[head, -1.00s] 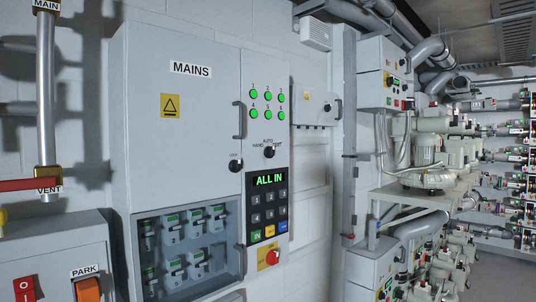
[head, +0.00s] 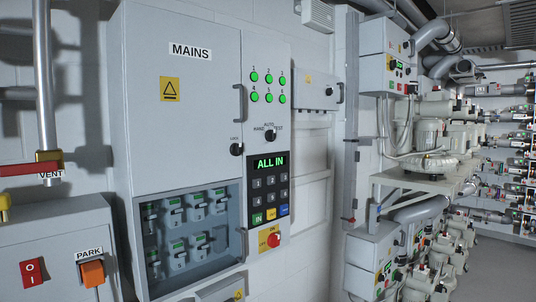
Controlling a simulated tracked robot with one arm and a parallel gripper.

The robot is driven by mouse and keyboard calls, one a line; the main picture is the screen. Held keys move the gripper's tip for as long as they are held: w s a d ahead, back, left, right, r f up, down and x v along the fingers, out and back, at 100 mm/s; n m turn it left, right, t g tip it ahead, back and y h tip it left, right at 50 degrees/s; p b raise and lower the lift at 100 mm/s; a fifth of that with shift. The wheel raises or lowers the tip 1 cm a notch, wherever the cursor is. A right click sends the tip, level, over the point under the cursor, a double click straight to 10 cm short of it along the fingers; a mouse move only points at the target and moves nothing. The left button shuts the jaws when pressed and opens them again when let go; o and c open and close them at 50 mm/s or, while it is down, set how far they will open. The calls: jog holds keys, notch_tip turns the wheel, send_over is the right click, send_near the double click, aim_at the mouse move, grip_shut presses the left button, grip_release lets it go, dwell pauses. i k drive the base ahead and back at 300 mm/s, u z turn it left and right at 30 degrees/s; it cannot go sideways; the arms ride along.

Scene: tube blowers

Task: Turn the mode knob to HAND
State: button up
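The mode knob (head: 270,136) is a small black round knob on the front of the grey MAINS cabinet (head: 180,120). The labels HAND, AUTO and TEST stand around it, with HAND to the left, AUTO above and TEST to the right. It is too small to tell which label it points at. A second black knob (head: 236,149) sits lower left of it on the cabinet door. My gripper is not in view.
Below the mode knob are a green ALL IN display (head: 270,163), a keypad (head: 270,193) and a red rotary switch (head: 274,240). A PARK box (head: 55,240) and a red vent handle (head: 22,168) are at left. Blower machines (head: 430,140) stand at right.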

aim_at(270, 134)
jog(key=z, duration=0.05)
jog(key=k, duration=0.45)
jog(key=z, duration=0.45)
jog(key=i, duration=2)
jog(key=u, duration=0.8)
